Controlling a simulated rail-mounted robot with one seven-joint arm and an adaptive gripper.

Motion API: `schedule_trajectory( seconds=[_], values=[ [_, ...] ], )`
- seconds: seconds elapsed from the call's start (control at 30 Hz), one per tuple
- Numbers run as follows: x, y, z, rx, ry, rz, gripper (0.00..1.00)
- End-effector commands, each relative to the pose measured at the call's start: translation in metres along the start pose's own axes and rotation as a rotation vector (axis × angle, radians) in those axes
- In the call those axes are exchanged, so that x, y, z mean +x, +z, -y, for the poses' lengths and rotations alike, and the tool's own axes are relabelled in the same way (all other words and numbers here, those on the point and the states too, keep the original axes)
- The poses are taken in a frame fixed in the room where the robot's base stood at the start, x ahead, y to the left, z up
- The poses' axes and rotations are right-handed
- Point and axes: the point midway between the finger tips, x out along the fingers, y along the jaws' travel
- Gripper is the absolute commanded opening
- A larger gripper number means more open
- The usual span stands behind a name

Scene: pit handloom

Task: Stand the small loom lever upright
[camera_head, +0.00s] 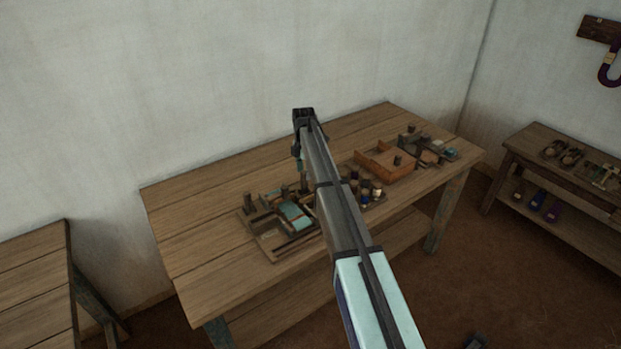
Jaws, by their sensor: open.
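A small wooden loom model (272,256) with a teal cloth roll (296,215) stands on the middle table, left of my arm. Small dark upright parts stand along its back side. I cannot tell which of its parts is the small lever, or whether the lever is upright or lying. My arm reaches over the table, and my gripper (303,180) hangs down from its end just behind the loom's right part. The gripper is open, small in view and partly hidden by the arm. I cannot tell whether it touches anything.
Several thread spools (366,194) stand right of my arm. Behind them are an orange-brown open box (372,165) and a second group of small parts (430,150). The left end of the table (190,240) is clear. A shelf table (535,140) stands at right.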

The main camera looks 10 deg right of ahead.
Motion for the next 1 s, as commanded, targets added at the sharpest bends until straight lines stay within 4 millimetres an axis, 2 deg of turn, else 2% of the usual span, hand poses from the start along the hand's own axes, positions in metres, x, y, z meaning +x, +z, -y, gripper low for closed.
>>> schedule_trajectory(
  seconds=[0.5, 1.0],
  values=[
    [-0.041, 0.000, 0.000, 0.000, 0.000, 0.000, 0.52],
    [-0.041, 0.003, 0.001, 0.006, 0.003, 0.003, 0.52]
  ],
)
